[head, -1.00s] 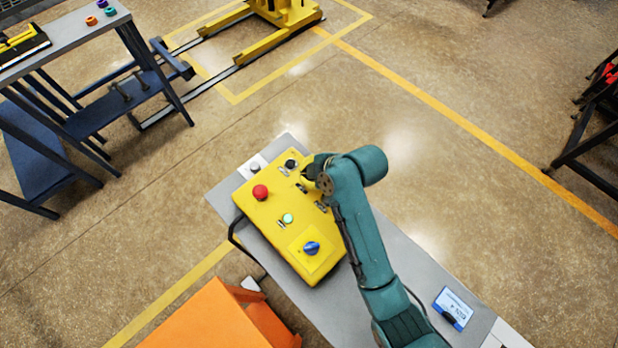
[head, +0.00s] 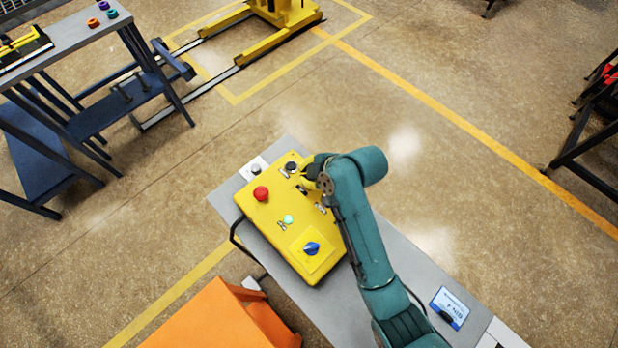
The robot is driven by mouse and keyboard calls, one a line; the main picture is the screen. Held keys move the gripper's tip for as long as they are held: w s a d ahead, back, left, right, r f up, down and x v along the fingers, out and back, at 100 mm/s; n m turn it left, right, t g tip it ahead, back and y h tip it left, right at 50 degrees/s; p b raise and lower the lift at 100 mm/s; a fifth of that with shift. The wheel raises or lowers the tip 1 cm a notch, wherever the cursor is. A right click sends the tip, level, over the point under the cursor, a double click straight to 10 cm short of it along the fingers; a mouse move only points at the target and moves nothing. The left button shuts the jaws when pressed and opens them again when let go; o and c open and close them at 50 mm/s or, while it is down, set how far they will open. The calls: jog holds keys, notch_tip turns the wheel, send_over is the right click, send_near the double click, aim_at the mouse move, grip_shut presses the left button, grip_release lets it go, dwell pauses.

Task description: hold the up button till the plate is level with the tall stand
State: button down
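The yellow control box (head: 270,225) lies on a grey bench in the head view. It has a black button (head: 291,167) at its far end, a red mushroom button (head: 260,193), a pale green button or lamp (head: 288,219) and a blue knob (head: 312,248). I cannot read which is the up button. My gripper (head: 309,172) is at the far right corner of the box, close over its surface. My own wrist hides most of the fingers and whatever is under them, so contact is not visible. The plate and the tall stand cannot be made out.
A yellow wheeled machine base (head: 285,15), cut off by the top edge, stands by floor rails. A blue-legged table (head: 60,35) with coloured rings is upper left. An orange block (head: 215,320) stands beside the grey bench (head: 400,262).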

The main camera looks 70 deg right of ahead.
jog(key=shift+r, duration=0.15)
notch_tip(320, 180, up, 5)
jog(key=p, duration=0.5)
jog(key=shift+r, duration=0.1)
dwell(0.9)
